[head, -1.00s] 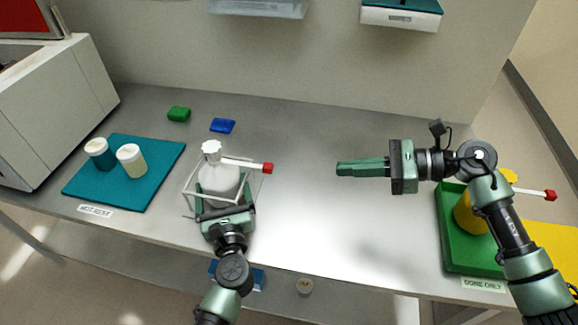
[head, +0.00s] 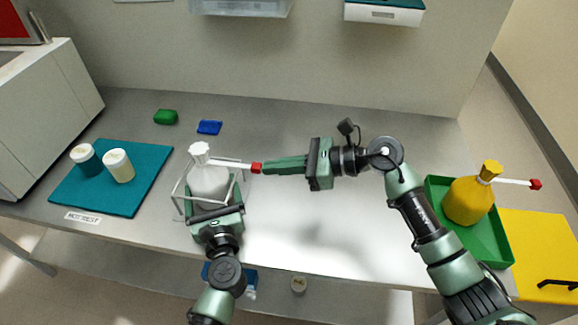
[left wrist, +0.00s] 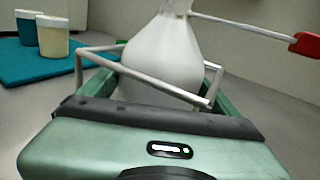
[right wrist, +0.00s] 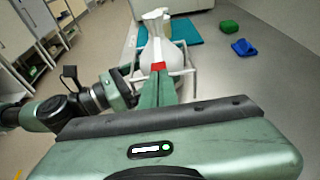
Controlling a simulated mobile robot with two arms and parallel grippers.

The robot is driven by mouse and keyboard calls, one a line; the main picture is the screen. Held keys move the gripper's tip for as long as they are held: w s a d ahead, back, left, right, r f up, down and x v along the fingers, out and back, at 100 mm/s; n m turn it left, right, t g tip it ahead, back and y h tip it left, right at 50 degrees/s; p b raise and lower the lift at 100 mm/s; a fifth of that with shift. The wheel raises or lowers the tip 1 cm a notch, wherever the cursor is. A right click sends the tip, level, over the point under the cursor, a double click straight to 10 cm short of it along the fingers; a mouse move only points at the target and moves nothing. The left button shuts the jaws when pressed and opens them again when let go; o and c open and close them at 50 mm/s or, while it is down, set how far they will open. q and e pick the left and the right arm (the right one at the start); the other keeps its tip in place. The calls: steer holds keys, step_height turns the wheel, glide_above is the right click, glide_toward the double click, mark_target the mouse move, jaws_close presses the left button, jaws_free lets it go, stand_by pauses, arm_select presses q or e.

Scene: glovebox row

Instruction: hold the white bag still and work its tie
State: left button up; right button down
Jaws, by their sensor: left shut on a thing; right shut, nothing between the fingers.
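The white bag (head: 209,183) stands upright in a wire frame (head: 178,190) on the bench. Its tie (head: 232,164) sticks out to the right from the neck and ends in a red tab (head: 256,168). My left gripper (head: 215,192) is shut on the white bag from the front; the bag also shows between its fingers in the left wrist view (left wrist: 160,60). My right gripper (head: 266,166) is shut and empty, its fingertips right at the red tab. In the right wrist view the red tab (right wrist: 158,66) shows just beyond the fingertips; whether they touch is unclear.
A yellow bag (head: 467,201) with its own tie stands in a green tray (head: 492,245) at the right. Two jars (head: 119,166) stand on a teal mat (head: 128,203) at the left. Green (head: 165,117) and blue (head: 209,127) items lie behind.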

mark_target(257, 165)
steer(key=shift+a, duration=0.1)
steer(key=a, duration=0.5)
steer(key=shift+w, duration=0.3)
steer(key=shift+d, duration=0.1)
steer(key=shift+d, duration=0.25)
arm_select(q)
steer(key=o, duration=1.5)
arm_select(e)
steer(key=f+v, duration=0.1)
steer(key=v, duration=1.2)
steer(key=shift+d, duration=0.25)
